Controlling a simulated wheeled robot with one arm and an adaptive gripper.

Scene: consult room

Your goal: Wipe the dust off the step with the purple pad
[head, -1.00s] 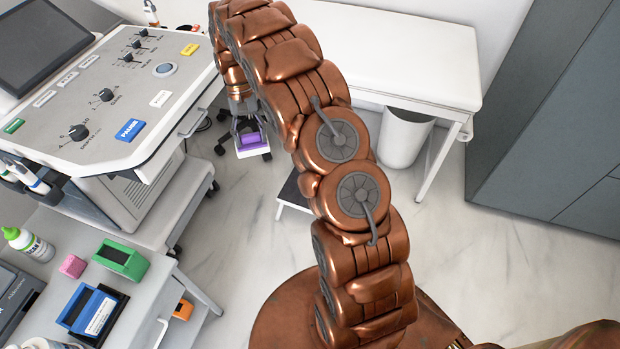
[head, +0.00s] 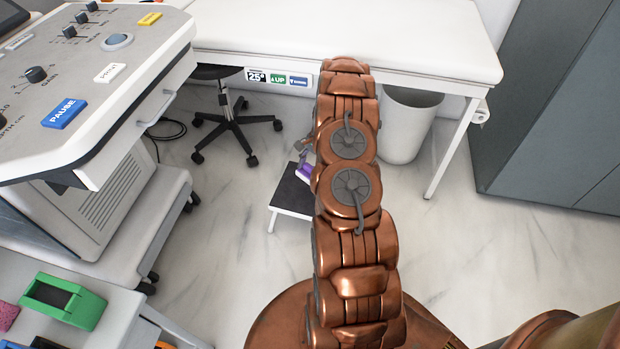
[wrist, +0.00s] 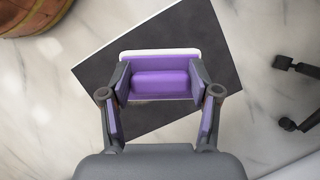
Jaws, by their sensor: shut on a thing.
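My gripper (wrist: 160,84) is shut on the purple pad (wrist: 160,58), which has a white edge along its far side. The step (wrist: 200,30) has a dark top and lies beyond the pad in the wrist view; its middle is covered by pad and fingers. In the head view the step (head: 291,196) stands on the floor with a white frame, its right part hidden by my arm. A bit of purple (head: 304,168) shows over its back edge beside my arm.
A wheeled stool (head: 235,125) stands behind the step. The white couch (head: 340,30) and a bin (head: 408,125) are at the back. A machine on a cart (head: 90,130) stands left, with a green box (head: 62,300) at front left.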

